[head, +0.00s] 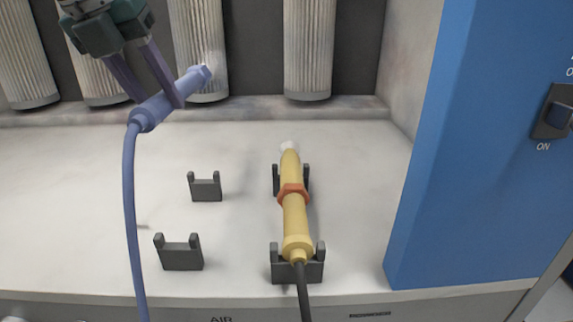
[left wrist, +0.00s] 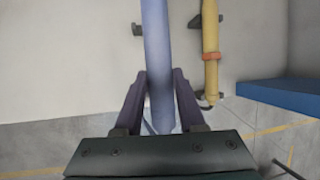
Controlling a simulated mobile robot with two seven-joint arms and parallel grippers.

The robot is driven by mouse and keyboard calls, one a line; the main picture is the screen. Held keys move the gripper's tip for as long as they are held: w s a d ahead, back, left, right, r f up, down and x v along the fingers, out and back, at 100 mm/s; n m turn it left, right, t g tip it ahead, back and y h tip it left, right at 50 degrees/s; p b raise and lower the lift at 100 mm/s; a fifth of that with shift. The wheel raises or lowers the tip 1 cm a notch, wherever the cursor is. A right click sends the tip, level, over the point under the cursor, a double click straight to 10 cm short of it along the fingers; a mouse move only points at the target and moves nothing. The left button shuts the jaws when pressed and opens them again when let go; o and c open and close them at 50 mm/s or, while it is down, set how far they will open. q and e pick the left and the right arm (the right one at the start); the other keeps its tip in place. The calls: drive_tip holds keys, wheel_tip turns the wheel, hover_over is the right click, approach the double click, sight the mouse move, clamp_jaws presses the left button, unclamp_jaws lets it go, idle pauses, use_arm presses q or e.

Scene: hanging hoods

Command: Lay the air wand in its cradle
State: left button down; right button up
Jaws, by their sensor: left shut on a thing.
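The blue-violet air wand (head: 158,111) is held in my left gripper (head: 172,97), whose fingers are shut on its body. It is tilted in the head view, its tip up to the right and its hose hanging down from the lower end. In the left wrist view the wand (left wrist: 156,50) runs between the fingers of my left gripper (left wrist: 160,100). The empty cradle, two dark U-shaped brackets, a rear one (head: 205,188) and a front one (head: 181,256), stands on the pale shelf near the AIR label. The wand is above and behind the brackets, apart from them. My right gripper is not in view.
A yellow wand (head: 294,210) with an orange ring lies in a second pair of brackets to the right, with a dark hose off the front. A blue panel (head: 470,150) with a switch (head: 556,112) bounds the right side. Ribbed filter cylinders (head: 308,50) hang at the back. The shelf's left side is clear.

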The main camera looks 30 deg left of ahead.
use_arm(q)
wheel_tip(320, 180, down, 18)
drive_tip(key=shift+b, duration=1.25)
drive_tip(key=shift+f, duration=0.1)
drive_tip(key=shift+f, duration=0.1)
drive_tip(key=c, duration=0.5)
unclamp_jaws()
